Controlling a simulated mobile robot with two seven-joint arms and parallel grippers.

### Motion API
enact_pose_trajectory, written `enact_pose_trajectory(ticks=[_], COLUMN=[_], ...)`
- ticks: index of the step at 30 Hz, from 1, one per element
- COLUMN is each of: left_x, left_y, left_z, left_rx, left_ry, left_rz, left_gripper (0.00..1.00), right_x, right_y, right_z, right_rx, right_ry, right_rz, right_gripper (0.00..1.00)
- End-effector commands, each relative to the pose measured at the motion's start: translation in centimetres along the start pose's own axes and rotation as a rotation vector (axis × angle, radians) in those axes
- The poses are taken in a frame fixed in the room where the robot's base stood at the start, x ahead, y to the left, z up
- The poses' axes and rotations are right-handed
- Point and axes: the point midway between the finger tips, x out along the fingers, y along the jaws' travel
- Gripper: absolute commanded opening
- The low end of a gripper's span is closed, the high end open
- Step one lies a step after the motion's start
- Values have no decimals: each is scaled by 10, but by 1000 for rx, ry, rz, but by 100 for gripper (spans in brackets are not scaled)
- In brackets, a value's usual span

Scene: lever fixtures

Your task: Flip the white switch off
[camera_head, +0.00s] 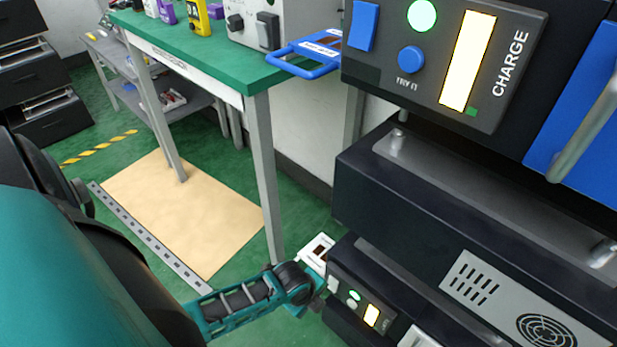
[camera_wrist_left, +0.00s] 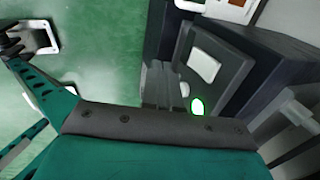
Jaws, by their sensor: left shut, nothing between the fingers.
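The white switch (camera_head: 333,285) is a small rocker at the left end of the lower dark panel, low on the equipment rack. It shows larger as a pale rectangle in the left wrist view (camera_wrist_left: 203,65), above a small white round button (camera_wrist_left: 185,90) and a lit green lamp (camera_wrist_left: 197,106). My left gripper (camera_head: 316,298) is beside the left edge of that panel, close to the switch. In the left wrist view its shut, empty grey fingers (camera_wrist_left: 157,84) are left of the switch. I cannot tell whether they touch the panel. My right gripper is not in view.
A larger panel above has a blue switch (camera_head: 362,26), blue button (camera_head: 411,59) and yellow bar (camera_head: 467,62). A green workbench (camera_head: 215,50) stands behind.

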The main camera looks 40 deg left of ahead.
Motion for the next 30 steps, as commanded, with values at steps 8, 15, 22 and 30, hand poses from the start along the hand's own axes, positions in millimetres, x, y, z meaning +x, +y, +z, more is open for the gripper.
enact_pose_trajectory(ticks=[8,15,22,30], left_x=[37,41,40,40], left_y=[-23,-36,-36,-42], left_z=[0,0,0,1], left_rx=[-2,0,0,5], left_ry=[0,0,-1,-3], left_rz=[-4,0,0,-1], left_gripper=[0,0,0,0], right_x=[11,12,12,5], right_y=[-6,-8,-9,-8], right_z=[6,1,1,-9], right_rx=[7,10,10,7], right_ry=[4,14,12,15], right_rz=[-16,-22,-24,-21], right_gripper=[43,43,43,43])
